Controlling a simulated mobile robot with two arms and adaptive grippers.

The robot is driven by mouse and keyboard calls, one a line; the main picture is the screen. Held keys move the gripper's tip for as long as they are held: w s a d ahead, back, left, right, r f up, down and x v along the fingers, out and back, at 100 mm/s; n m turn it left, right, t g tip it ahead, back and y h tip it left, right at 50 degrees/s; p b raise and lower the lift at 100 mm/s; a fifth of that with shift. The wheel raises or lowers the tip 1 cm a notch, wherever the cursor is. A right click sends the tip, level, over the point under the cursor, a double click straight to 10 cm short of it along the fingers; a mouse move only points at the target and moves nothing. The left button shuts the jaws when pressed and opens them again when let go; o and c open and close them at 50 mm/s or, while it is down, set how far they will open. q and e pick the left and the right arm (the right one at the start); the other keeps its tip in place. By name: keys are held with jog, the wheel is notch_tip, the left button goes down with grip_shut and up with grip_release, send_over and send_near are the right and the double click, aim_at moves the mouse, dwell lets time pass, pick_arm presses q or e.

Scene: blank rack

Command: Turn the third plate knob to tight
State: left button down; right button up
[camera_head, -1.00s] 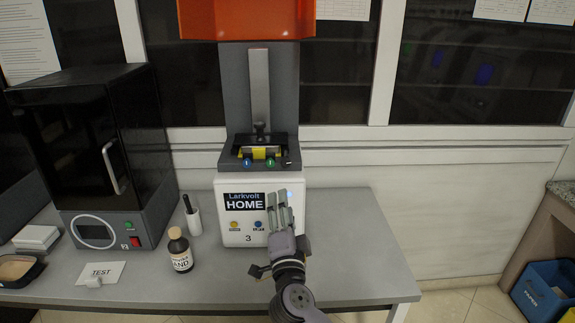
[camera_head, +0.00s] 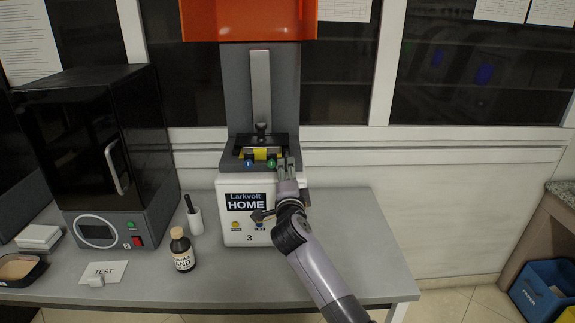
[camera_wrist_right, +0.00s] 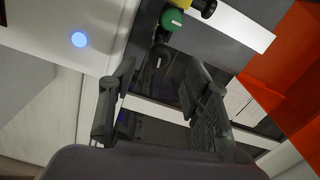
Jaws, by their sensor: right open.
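The printer marked Larkvolt HOME (camera_head: 230,186) stands on the bench with its orange cover raised. On its upper deck are a blue knob (camera_head: 249,163) and a green knob (camera_head: 271,163), in front of a yellow-marked plate (camera_head: 262,154). A dark knob (camera_wrist_right: 159,56) shows beyond my fingers in the right wrist view, near the green knob (camera_wrist_right: 171,19); in the head view my fingers cover that spot. My right gripper (camera_head: 287,166) is open at the deck's front right corner. In the wrist view its fingers (camera_wrist_right: 158,88) are apart with nothing held between them. My left gripper is out of view.
A black-doored machine (camera_head: 95,150) is farther left. The bench (camera_head: 375,260) is bare to the right.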

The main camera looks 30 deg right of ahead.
jog(key=x, duration=0.5)
jog(key=shift+w, duration=0.1)
jog(key=shift+c, duration=0.5)
grip_shut()
